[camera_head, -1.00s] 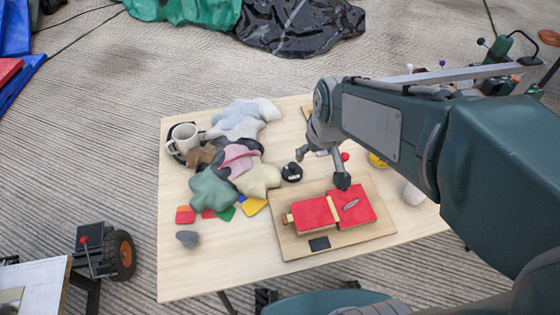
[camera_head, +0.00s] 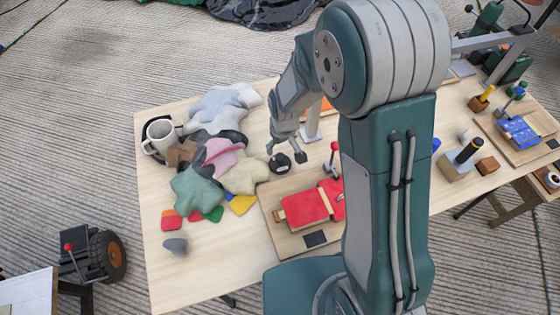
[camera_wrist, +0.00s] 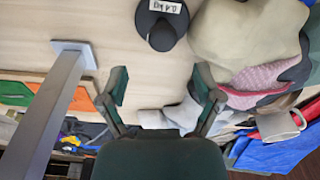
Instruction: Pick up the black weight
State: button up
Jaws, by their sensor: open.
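The black weight (camera_head: 279,164) is a small round disc with a knob, standing on the wooden table (camera_head: 180,285) right of the heap of soft pieces. In the wrist view the weight (camera_wrist: 147,24) is at the top centre with a white label that seems to read 0.4 kg; its upper part is cut off by the frame edge. My gripper (camera_head: 286,154) is just above and beside the weight in the head view, pointing down. In the wrist view my gripper (camera_wrist: 162,84) has its fingers spread, with bare table between them and the weight beyond the fingertips.
Soft stuffed pieces (camera_head: 243,177) lie close left of the weight. A red padded board (camera_head: 305,208) lies in front. A grey post (camera_wrist: 52,115) on a square foot stands near my gripper's left finger in the wrist view. A white mug (camera_head: 160,135) stands far left.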

aim_at(280, 156)
jog(key=shift+a+f, duration=0.1)
jog(key=shift+f, duration=0.25)
notch_tip(280, 156, down, 5)
jog(key=shift+s+f, duration=0.1)
grip_shut()
